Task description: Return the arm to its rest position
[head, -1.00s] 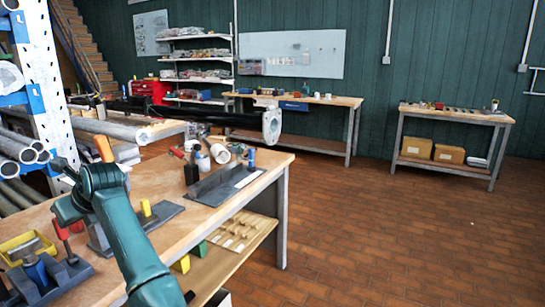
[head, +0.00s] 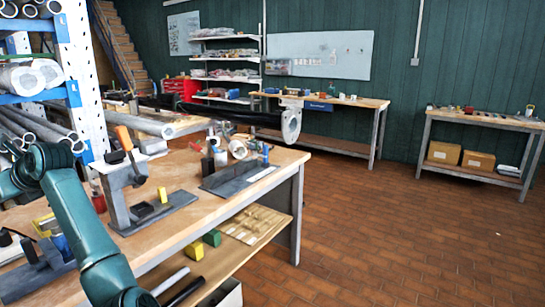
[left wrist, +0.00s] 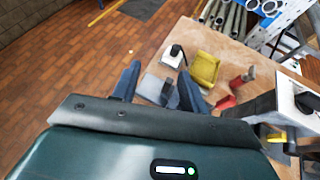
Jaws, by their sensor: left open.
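My left arm (head: 80,225) is teal and comes in from the bottom left of the head view, bending out past the left edge. Its gripper is outside or hidden in that view. In the left wrist view my left gripper (left wrist: 160,74) shows two dark fingers spread apart over the wooden workbench (left wrist: 245,60). The fingers look empty; a grey piece (left wrist: 153,88) shows between them, seemingly on the bench below. The workbench also shows in the head view (head: 165,220). My right gripper is in neither current view.
A yellow tray (left wrist: 205,68) lies near the gripper. A pipe rack (head: 75,65) rises at left. The floor (head: 400,235) at right is clear.

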